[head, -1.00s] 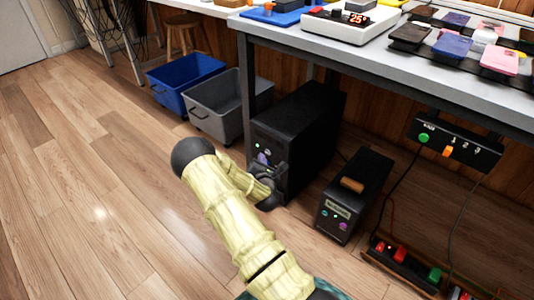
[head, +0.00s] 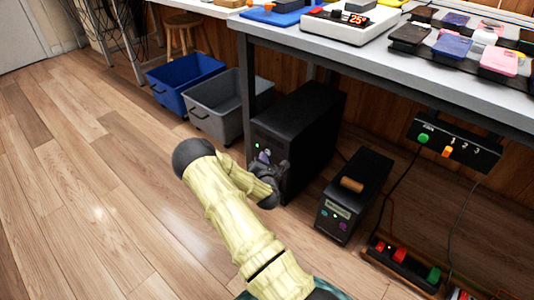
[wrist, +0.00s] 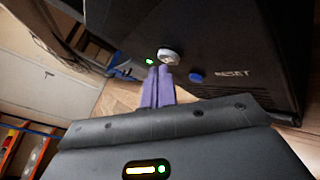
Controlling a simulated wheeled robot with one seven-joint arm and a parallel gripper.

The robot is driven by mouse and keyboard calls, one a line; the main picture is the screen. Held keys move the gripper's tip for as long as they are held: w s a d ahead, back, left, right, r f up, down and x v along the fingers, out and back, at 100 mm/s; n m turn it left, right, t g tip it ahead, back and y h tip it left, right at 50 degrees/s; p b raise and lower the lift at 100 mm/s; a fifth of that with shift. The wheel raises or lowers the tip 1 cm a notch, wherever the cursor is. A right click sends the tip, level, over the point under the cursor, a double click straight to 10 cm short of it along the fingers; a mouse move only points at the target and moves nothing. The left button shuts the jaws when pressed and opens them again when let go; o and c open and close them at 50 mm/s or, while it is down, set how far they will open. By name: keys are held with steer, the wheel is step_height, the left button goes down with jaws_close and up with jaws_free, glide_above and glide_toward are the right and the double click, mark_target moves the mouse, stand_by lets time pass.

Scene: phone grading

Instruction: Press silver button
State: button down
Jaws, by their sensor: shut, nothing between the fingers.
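The silver button (wrist: 168,56) is a round, pale metallic knob on the front of the black computer tower (head: 312,118), which stands under the bench. In the wrist view, my gripper (wrist: 158,70) is shut and empty, its two purple fingers together. The fingertips are very near the silver button, slightly to its left and below it in the picture; I cannot tell whether they touch it. A blue button (wrist: 196,77) beside the word RESET is to the right. In the head view, my gripper (head: 263,157) is at the tower's front and hides part of it.
A green light (wrist: 150,62) glows left of the silver button. A smaller black box (head: 365,185) stands right of the tower. A grey bin (head: 212,108) and a blue bin (head: 182,75) stand to its left. A power strip (head: 405,262) lies at right. The wooden floor at left is clear.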

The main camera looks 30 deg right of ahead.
steer(key=shift+w+d, duration=0.15)
steer(key=shift+d, duration=0.25)
stand_by(0.6)
steer(key=shift+s+a, duration=0.4)
steer(key=shift+a, duration=0.35)
steer(key=shift+a+p, duration=0.15)
steer(key=shift+p, duration=0.15)
steer(key=a, duration=0.1)
steer(key=s+a, duration=0.1)
steer(key=a, duration=0.1)
steer(key=a+p, duration=0.1)
steer(key=shift+s+a, duration=0.3)
steer(key=shift+r, duration=0.1)
stand_by(0.6)
